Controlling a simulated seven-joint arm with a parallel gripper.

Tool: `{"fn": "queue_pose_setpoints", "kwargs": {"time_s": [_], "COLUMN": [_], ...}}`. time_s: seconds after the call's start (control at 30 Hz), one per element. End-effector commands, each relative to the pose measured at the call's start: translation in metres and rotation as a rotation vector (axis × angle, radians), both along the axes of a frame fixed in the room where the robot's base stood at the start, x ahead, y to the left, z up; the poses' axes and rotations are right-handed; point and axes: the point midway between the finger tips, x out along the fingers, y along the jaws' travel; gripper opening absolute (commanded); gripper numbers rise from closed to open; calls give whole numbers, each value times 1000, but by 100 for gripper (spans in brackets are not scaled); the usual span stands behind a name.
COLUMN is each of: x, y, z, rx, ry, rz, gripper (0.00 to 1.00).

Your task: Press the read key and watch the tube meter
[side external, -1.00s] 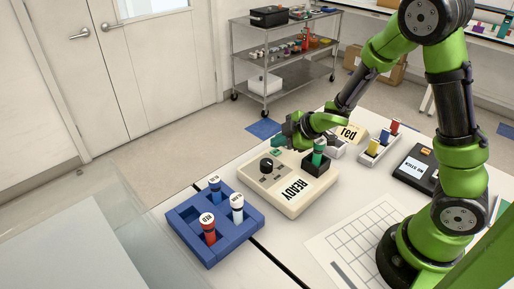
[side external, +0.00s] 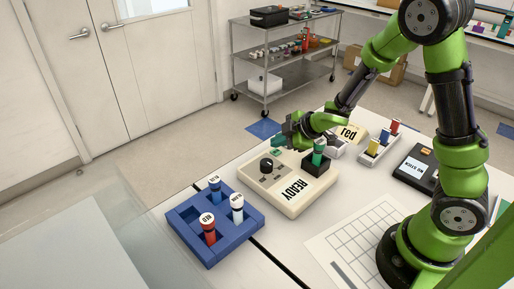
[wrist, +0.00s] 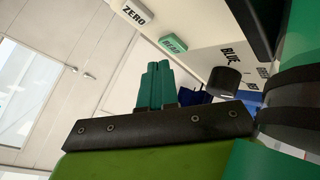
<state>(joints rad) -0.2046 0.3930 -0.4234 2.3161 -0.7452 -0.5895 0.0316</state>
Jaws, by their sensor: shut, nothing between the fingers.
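The tube meter (side external: 311,197) is a beige box on the table; its display reads READY. A black knob (side external: 266,165) is on its top, and a green-capped tube (side external: 318,155) stands in its black socket. The green read key (side external: 275,153) is at the meter's far edge; the wrist view shows the key (wrist: 173,43) next to a white ZERO key (wrist: 133,16). My gripper (side external: 280,142) is shut and empty, its teal fingertips (wrist: 155,80) just by the read key. Whether they touch it cannot be told.
A blue rack (side external: 205,250) with several slots holds red, white and blue tubes at front left. A black NO STICK box (side external: 416,172) and gridded sheet (side external: 355,240) lie right.

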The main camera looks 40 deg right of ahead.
Motion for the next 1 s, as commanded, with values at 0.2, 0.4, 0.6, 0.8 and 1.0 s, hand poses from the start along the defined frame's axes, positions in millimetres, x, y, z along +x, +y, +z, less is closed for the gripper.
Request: {"fn": "queue_pose_setpoints", "kwargs": {"time_s": [0.2, 0.4, 0.6, 0.8, 1.0], "x": [0, 0, 0, 0, 0], "y": [0, 0, 0, 0, 0], "z": [0, 0, 0, -3, -9], "rx": [0, 0, 0, 0, -1], "ry": [0, 0, 0, 1, 1], "rz": [0, 0, 0, 1, -1], "gripper": [0, 0, 0, 0, 0]}}
